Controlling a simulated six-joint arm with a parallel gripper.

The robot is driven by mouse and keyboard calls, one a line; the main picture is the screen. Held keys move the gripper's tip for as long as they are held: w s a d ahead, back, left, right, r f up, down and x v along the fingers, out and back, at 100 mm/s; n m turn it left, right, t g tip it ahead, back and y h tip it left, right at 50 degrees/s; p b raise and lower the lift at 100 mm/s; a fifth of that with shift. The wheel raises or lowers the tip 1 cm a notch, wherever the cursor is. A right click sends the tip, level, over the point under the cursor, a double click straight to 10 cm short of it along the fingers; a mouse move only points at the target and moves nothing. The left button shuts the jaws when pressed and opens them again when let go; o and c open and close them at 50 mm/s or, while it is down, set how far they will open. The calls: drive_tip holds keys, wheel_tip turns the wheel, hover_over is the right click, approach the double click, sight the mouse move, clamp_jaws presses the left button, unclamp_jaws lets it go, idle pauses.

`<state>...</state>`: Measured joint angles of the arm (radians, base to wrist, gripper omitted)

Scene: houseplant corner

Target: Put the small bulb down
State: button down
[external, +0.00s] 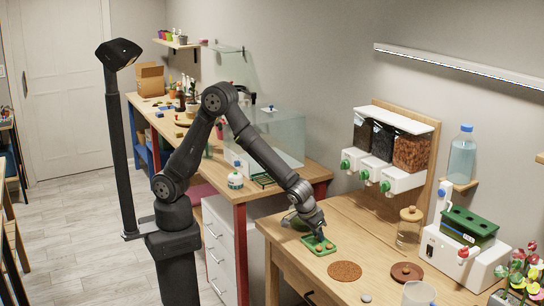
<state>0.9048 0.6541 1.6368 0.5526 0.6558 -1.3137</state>
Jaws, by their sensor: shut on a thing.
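My gripper (320,235) points down just over a small green tray (305,240) on the wooden table, near its left end. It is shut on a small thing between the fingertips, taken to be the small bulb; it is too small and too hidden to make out. A few small brownish, round things lie in the green tray below the fingertips. I cannot tell whether the held bulb touches the tray.
A brown round mat (345,271) and a reddish-brown saucer (407,272) lie to the right. A glass jar (409,227), a white dispenser machine (449,257) and wall-mounted hoppers (375,143) stand behind. The wooden table (300,263) is bare in front of the tray.

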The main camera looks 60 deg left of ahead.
drive_tip(key=shift+r, duration=0.1)
wheel_tip(320, 180, up, 4)
drive_tip(key=shift+r, duration=0.2)
drive_tip(key=s+d+r, duration=0.4)
drive_tip(key=s+r, duration=0.3)
drive_tip(key=s, duration=0.4)
drive_tip(key=w+d+r+m+g+h, duration=0.1)
drive_tip(key=w+d+m, duration=0.3)
drive_tip(key=d, duration=0.5)
drive_tip(key=w+d+m+h, duration=0.2)
drive_tip(key=w+d+m, duration=0.1)
drive_tip(key=d, duration=0.6)
drive_tip(key=w+d+r+m+g+h, duration=0.1)
drive_tip(key=w+d+m, duration=0.3)
drive_tip(key=d, duration=0.6)
drive_tip(key=w+f, duration=0.2)
drive_tip(key=w, duration=0.2)
drive_tip(key=w+a+f, duration=0.1)
drive_tip(key=w+f, duration=0.1)
drive_tip(key=w, duration=0.1)
drive_tip(key=w+f, duration=0.3)
drive_tip(key=w, duration=0.1)
drive_tip(key=shift+w+a, duration=0.2)
drive_tip(key=shift+w, duration=0.15)
drive_tip(key=shift+f, duration=2.05)
